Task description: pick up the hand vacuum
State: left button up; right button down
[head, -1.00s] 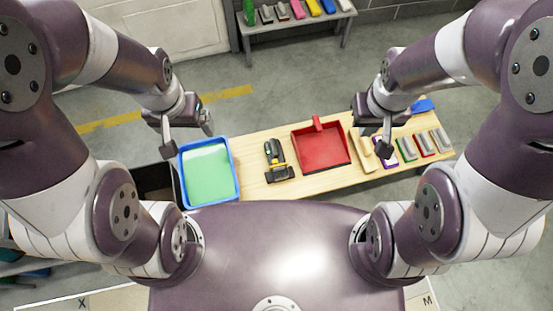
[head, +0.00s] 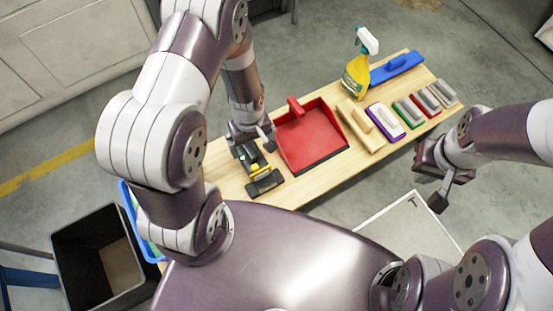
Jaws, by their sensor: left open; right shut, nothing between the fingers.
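The hand vacuum (head: 263,180), black and grey with yellow parts, lies on the wooden bench (head: 309,185) to the left of the red dustpan. My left gripper (head: 252,143) is open at the far end of the vacuum, with its fingers over or around that end. I cannot tell whether the fingers touch it. My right gripper (head: 433,190) is shut and empty, off the right front side of the bench.
A red dustpan (head: 312,142) lies close to the right of the vacuum. Further right are several brushes and pads, a yellow spray bottle (head: 356,76) and a blue float (head: 397,66). A blue tray (head: 129,205) and a black bin (head: 98,254) are at left.

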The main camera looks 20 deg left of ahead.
aim_at(255, 162)
pick_arm(q)
jog(key=shift+w+r+n, duration=0.1)
jog(key=shift+w+n, duration=0.2)
jog(key=shift+w, duration=0.05)
jog(key=shift+f, duration=0.2)
jog(key=shift+n, duration=0.3)
notch_tip(255, 162, down, 7)
jog(key=b, duration=0.4)
jog(key=shift+s+f, duration=0.1)
jog(key=shift+f, duration=0.05)
notch_tip(255, 162, down, 5)
jog(key=b, duration=0.3)
jog(key=shift+s+f, duration=0.1)
